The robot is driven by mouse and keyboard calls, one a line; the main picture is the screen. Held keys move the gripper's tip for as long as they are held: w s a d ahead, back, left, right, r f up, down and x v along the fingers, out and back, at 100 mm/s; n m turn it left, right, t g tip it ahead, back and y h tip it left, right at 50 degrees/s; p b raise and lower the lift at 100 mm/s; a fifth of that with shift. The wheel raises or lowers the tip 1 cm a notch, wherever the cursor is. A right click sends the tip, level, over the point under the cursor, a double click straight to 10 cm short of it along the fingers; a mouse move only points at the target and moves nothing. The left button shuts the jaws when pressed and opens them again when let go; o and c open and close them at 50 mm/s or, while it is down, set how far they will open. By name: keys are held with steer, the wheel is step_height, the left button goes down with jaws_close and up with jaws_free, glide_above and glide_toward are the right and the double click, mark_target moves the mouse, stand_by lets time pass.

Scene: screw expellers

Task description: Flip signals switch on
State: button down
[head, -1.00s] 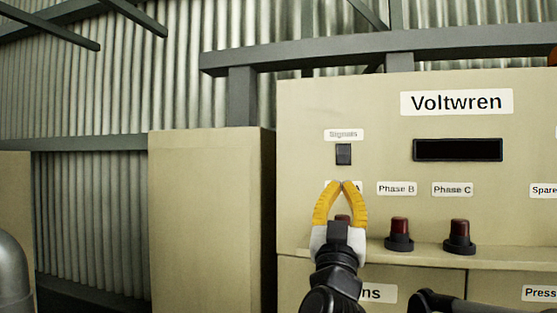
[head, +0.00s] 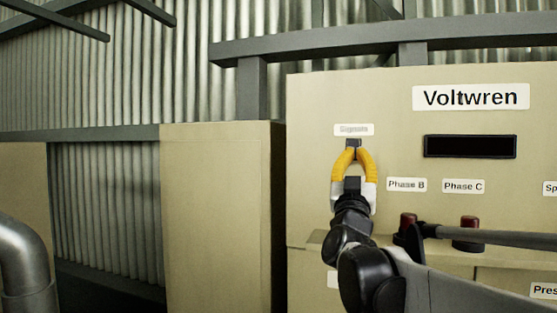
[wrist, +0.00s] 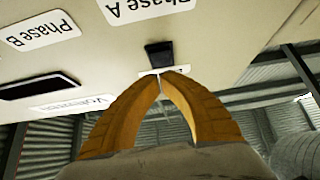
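The signals switch (head: 353,143) is a small dark rocker under the blurred "Signals" label (head: 354,130) on the beige panel. In the head view my gripper's fingertips cover its lower part. In the wrist view, which sees the panel upside down, the whole dark switch (wrist: 159,53) shows just beyond the fingertips. My gripper (head: 354,149) has yellow fingers with their tips together and nothing between them. The tips (wrist: 161,73) are right at the switch's edge; I cannot tell whether they touch it.
"Phase A" (wrist: 143,8), "Phase B" (head: 406,184) and "Phase C" (head: 463,186) labels are on the panel. Red indicator lamps (head: 468,224) stand on a ledge below. A dark display (head: 470,146) is to the right. A lower beige cabinet (head: 215,215) stands to the left.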

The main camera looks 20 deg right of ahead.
steer(key=shift+w+d+f, duration=0.2)
steer(key=shift+w+d, duration=0.45)
steer(key=shift+w, duration=0.35)
steer(key=shift+s, duration=0.1)
